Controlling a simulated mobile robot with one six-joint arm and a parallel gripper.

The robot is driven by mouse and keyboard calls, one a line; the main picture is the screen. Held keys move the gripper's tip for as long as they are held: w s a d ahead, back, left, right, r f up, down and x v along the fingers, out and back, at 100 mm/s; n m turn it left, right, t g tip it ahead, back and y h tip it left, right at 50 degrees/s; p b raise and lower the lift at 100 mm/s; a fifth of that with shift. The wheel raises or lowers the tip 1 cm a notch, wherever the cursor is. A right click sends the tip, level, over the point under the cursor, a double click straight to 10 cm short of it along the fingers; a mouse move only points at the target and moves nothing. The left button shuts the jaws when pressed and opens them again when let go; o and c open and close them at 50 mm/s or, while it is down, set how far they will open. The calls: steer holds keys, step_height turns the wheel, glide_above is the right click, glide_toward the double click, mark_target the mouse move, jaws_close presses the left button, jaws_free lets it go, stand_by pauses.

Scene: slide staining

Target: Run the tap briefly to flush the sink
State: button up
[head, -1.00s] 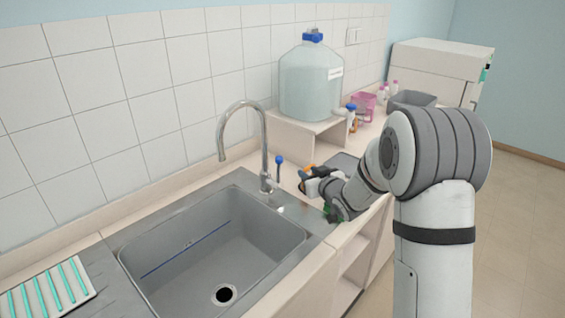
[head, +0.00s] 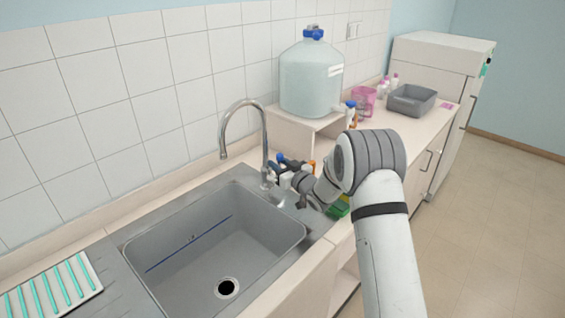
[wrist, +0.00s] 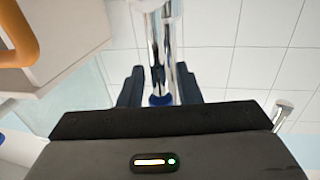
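The chrome tap (head: 265,140) stands behind the grey sink (head: 165,262), its curved spout over the basin. No water shows from the spout. The tap's lever has a blue tip (head: 279,157). My gripper (head: 274,172) is at the tap's base, right of the column, partly hiding the lever. In the wrist view my gripper (wrist: 160,86) is open, with one dark finger on each side of the blue tip (wrist: 160,99) and chrome parts. Gaps show on both sides, so the fingers look apart from it. The drain (head: 227,287) is uncovered.
A large water carboy (head: 311,80) stands on a low shelf (head: 289,131) right of the tap. A bottle (head: 350,112), a pink container (head: 363,98) and a grey tub (head: 411,99) are farther right. A rack with teal bars (head: 50,292) lies left of the sink.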

steer(key=shift+c, duration=0.2)
jaws_close()
stand_by(0.4)
